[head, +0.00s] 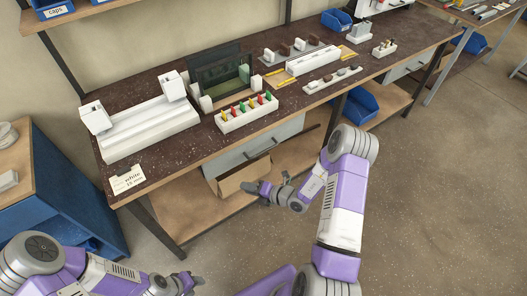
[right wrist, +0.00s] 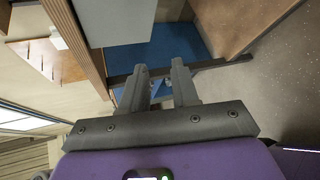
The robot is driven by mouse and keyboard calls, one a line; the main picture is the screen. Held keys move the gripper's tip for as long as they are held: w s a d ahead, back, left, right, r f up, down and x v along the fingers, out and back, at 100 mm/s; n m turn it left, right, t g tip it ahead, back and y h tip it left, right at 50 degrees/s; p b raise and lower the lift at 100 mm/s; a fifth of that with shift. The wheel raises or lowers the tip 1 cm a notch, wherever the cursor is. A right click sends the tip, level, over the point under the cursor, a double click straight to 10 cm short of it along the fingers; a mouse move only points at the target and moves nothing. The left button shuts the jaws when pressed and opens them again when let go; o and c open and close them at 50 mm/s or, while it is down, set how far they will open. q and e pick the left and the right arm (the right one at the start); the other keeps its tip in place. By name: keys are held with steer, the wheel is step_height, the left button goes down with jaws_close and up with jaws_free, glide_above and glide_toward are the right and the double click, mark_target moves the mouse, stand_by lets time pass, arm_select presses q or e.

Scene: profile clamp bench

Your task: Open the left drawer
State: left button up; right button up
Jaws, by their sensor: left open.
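The left drawer (head: 228,158) is a grey front under the bench top, with a dark bar handle (head: 262,148). It looks shut. My right gripper (head: 248,188) is in front of and below this drawer, near a cardboard box, apart from the handle. In the right wrist view its two fingers (right wrist: 159,75) stand apart with nothing between them. A grey panel (right wrist: 118,20) shows above left there; I cannot tell if it is the drawer. My left gripper (head: 190,283) is low at the bottom left, open and far from the drawer.
The bench top (head: 215,155) carries white clamp fixtures (head: 145,125) and a block with coloured pieces (head: 246,112). The open cardboard box (head: 232,182) sits on the lower shelf under the drawer. A blue bin (head: 358,107) is right of it. The floor in front is clear.

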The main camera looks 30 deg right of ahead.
mark_target(263, 152)
steer(key=w+d+r+m+t+h, duration=0.2)
steer(key=d+m+h, duration=0.15)
steer(key=d, duration=0.25)
steer(key=w+d+r+m+t+h, duration=0.1)
steer(key=w+d+m+t+h, duration=0.15)
steer(key=d+m, duration=0.35)
steer(key=shift+n+h, duration=0.5)
steer(key=shift+n, duration=0.05)
steer(key=w, duration=0.3)
steer(key=w+f+b, duration=0.1)
steer(key=w, duration=0.2)
steer(key=shift+w+d+f, duration=0.2)
steer(key=shift+w, duration=0.2)
steer(key=shift+c, duration=0.4)
jaws_close()
